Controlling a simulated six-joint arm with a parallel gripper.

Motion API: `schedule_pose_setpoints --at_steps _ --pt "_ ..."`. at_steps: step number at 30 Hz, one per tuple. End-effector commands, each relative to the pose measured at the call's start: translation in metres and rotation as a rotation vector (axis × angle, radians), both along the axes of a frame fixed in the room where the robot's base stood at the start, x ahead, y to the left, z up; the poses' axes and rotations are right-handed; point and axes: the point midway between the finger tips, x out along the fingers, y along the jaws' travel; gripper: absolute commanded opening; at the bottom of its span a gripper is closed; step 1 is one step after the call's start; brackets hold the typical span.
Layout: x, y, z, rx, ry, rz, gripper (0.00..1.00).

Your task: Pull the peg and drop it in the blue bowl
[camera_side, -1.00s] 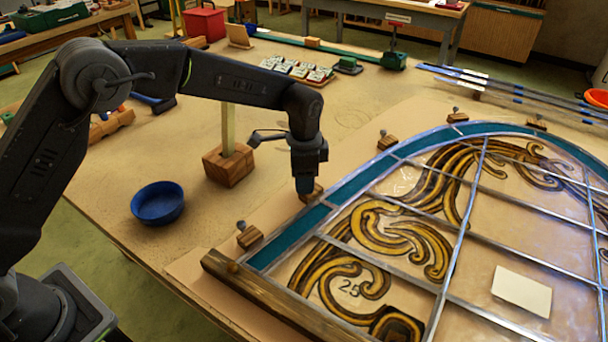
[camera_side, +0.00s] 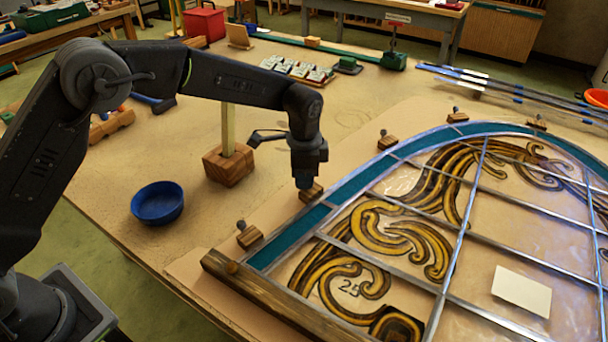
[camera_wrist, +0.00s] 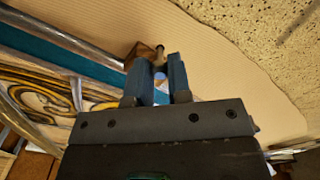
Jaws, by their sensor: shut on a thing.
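The peg (camera_wrist: 160,52) shows as a small grey tip between my fingers in the wrist view, beside a small wooden block (camera_wrist: 140,54). My gripper (camera_wrist: 158,75) is shut on it. In the side view my gripper (camera_side: 304,184) points down just above the wooden block (camera_side: 312,193) at the panel's edge, and the peg is hidden by the fingers. I cannot tell whether the peg is still in its hole. The blue bowl (camera_side: 158,203) is empty and stands on the table, left of my gripper.
The leaded panel (camera_side: 400,230) fills the right, edged by several wooden blocks with grey pegs. A wooden bar (camera_side: 270,295) lies along its front. A wooden block with a post (camera_side: 229,165) stands behind the bowl.

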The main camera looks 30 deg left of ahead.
Motion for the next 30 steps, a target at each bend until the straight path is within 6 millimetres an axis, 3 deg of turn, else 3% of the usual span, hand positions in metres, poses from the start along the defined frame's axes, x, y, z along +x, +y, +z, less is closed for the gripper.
schedule_pose_setpoints --at_steps 2,3,9,30 --pt "0.000 0.000 0.000 0.000 0.000 0.000 0.00" --pt "0.000 0.000 0.000 0.000 0.000 0.000 0.16" --pt "0.000 0.000 0.000 0.000 0.000 0.000 0.00" --pt "0.000 0.000 0.013 -0.001 -0.001 0.000 0.00"
